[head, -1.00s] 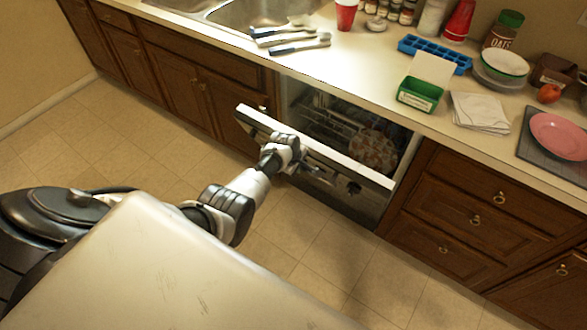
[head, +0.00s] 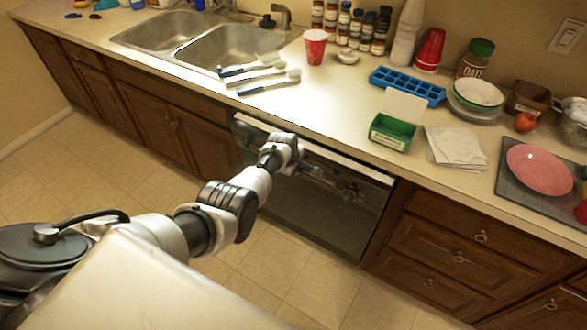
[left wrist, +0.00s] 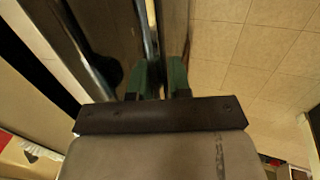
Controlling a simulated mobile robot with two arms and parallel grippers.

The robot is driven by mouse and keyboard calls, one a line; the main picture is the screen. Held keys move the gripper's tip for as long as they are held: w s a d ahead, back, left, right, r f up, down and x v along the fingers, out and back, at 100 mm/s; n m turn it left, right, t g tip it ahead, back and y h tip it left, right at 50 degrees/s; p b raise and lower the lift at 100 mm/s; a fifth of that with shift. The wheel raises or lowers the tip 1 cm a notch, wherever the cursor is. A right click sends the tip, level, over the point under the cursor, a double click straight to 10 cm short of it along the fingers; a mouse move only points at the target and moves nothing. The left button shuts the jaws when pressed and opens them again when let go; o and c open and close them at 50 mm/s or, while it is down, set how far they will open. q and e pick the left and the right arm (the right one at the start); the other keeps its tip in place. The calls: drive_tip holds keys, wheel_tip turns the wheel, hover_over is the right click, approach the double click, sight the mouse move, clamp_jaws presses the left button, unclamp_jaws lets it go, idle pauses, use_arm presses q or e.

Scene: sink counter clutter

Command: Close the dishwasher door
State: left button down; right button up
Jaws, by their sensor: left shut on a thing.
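The dishwasher door (head: 325,215) stands nearly upright under the counter, with a dark front and a pale top edge. A narrow dark strip shows between its top edge and the counter, and the racks inside are hidden. My left gripper (head: 303,168) is at the upper front of the door. In the left wrist view, the green fingers of my left gripper (left wrist: 163,78) are shut around the metallic door handle (left wrist: 148,30), close against the dark door face. The exact grip is partly hidden in the head view. My right gripper is not in view.
Wooden drawers (head: 470,235) stand right of the dishwasher and cabinets (head: 165,125) left of it. The counter above holds a sink (head: 225,48), utensils, a green box (head: 391,133), a blue ice tray (head: 408,86) and dishes. The tiled floor in front is clear.

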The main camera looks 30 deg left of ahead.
use_arm(q)
drive_tip(key=shift+w, duration=0.1)
drive_tip(key=c, duration=1.1)
unclamp_jaws()
drive_tip(key=shift+s+r+p, duration=0.25)
drive_tip(key=shift+r+p, duration=0.35)
drive_tip(key=shift+p+v, duration=1.4)
drive_tip(key=shift+v, duration=3.35)
